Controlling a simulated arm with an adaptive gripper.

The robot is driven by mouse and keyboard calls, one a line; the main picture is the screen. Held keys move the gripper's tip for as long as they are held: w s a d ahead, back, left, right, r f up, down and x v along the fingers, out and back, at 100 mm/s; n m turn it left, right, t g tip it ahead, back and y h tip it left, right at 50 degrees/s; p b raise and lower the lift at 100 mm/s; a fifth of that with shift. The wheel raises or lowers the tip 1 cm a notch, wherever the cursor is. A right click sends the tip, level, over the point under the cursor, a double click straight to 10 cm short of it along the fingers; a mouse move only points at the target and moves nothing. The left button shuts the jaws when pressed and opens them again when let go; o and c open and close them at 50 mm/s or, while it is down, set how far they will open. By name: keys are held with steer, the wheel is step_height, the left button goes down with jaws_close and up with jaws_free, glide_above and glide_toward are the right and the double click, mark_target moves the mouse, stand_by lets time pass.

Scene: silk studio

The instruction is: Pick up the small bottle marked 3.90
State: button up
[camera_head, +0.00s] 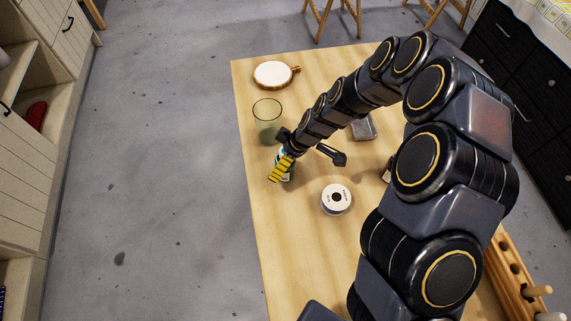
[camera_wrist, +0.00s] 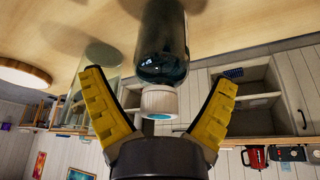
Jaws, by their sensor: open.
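A small dark bottle with a white cap (camera_wrist: 160,100) stands between the fingers of my gripper (camera_wrist: 160,78) in the wrist view, which shows the scene upside down. The fingers are spread wide, with a gap on each side of the bottle, and nothing is held. In the head view my gripper (camera_head: 275,174) is low over the table near its left edge. The bottle (camera_head: 288,174) shows there only as a sliver beside the yellow fingers. No 3.90 marking is readable in either view.
On the wooden table (camera_head: 300,260), a clear glass (camera_head: 268,120) stands just behind my gripper. A white-topped hoop (camera_head: 273,75) lies farther back. The front left of the table is clear.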

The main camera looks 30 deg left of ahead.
steer(key=shift+a+f, duration=0.2)
steer(key=shift+f, duration=0.35)
steer(key=c, duration=1.2)
steer(key=shift+r, duration=0.1)
